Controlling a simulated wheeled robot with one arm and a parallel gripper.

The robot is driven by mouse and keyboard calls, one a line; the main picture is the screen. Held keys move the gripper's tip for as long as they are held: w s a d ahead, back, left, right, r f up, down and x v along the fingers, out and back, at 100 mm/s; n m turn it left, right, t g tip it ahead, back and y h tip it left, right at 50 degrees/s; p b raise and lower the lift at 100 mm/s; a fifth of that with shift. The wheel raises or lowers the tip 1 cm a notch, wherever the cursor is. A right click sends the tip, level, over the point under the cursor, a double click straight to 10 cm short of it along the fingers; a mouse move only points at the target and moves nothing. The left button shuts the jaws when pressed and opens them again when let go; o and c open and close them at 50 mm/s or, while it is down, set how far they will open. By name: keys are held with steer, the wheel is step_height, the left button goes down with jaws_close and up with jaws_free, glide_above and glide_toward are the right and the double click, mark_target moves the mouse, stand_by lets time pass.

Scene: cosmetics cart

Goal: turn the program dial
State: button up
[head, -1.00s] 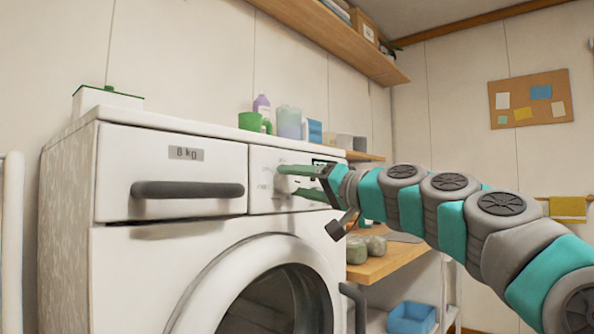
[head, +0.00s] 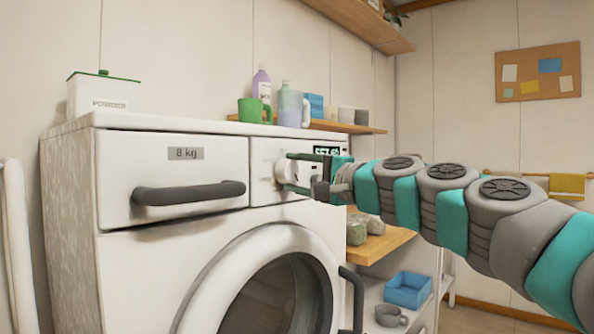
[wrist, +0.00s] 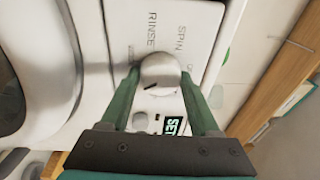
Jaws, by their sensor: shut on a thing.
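The white program dial (head: 284,170) sits on the washing machine's front panel (head: 262,152), right of the drawer. It also shows in the wrist view (wrist: 161,72) as a round knob with a dark pointer mark, below the words RINSE and SPIN. My gripper (head: 293,172) is at the panel with its green fingers on either side of the dial, shut on it. In the wrist view my gripper (wrist: 158,88) has one finger left and one right of the knob. A lit display (head: 326,151) reading SET and partly legible characters is right of the dial.
The detergent drawer with its dark handle (head: 189,193) is left of the dial. The round door (head: 195,290) is below. A powder box (head: 103,97), a green cup (head: 251,110) and bottles stand above and behind. A wooden shelf with jars (head: 375,243) is to the right.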

steer(key=shift+m, duration=0.4)
steer(key=o, duration=1.4)
steer(key=shift+c, duration=0.2)
steer(key=b+v, duration=0.1)
steer(key=v, duration=0.6)
steer(key=shift+s+d, duration=0.3)
